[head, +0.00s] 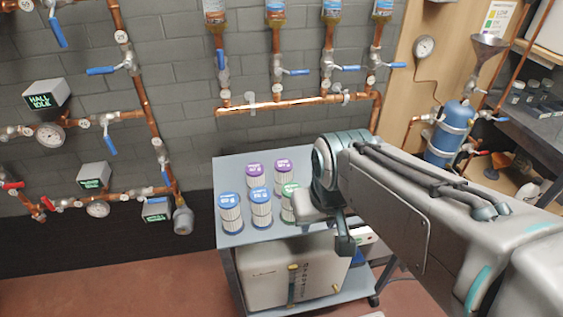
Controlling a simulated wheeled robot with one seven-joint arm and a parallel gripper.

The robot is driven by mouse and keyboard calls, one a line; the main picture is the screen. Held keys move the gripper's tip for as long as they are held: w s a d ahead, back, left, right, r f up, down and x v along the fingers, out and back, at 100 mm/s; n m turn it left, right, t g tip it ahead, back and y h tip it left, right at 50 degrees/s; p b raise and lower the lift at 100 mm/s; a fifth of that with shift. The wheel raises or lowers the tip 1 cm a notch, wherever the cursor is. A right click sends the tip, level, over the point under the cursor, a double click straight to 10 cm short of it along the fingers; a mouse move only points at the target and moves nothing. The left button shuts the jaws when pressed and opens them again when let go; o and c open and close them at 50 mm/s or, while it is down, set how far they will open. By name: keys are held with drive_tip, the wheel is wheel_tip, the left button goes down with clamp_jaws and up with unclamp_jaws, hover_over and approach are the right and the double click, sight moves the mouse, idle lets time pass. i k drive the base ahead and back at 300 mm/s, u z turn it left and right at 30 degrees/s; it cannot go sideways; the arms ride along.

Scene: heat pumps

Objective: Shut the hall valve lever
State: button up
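A grey box with a green display reading HALL IDLE (41,101) is on the wall at the left, above a round gauge (50,135) on a copper pipe. On that pipe, right of the gauge, is a valve with a blue lever (110,145). The lever hangs down, across the line of the pipe. No label on the lever itself can be read. My gripper (330,226) is at the end of my arm, over the right side of the grey cart, well right of the lever and apart from it. Its fingers are partly hidden, so its opening is unclear.
The grey cart (232,165) carries several filter canisters (261,205), with a beige unit (275,272) on its lower shelf. More valves with blue levers (102,70) and red levers (13,185) are on nearby pipes. The floor (120,285) left of the cart is clear.

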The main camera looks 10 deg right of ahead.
sight(223, 76)
drive_tip(key=u, duration=0.05)
drive_tip(key=k, duration=0.45)
drive_tip(key=z, duration=0.95)
drive_tip(key=i, duration=0.7)
drive_tip(key=u, duration=0.95)
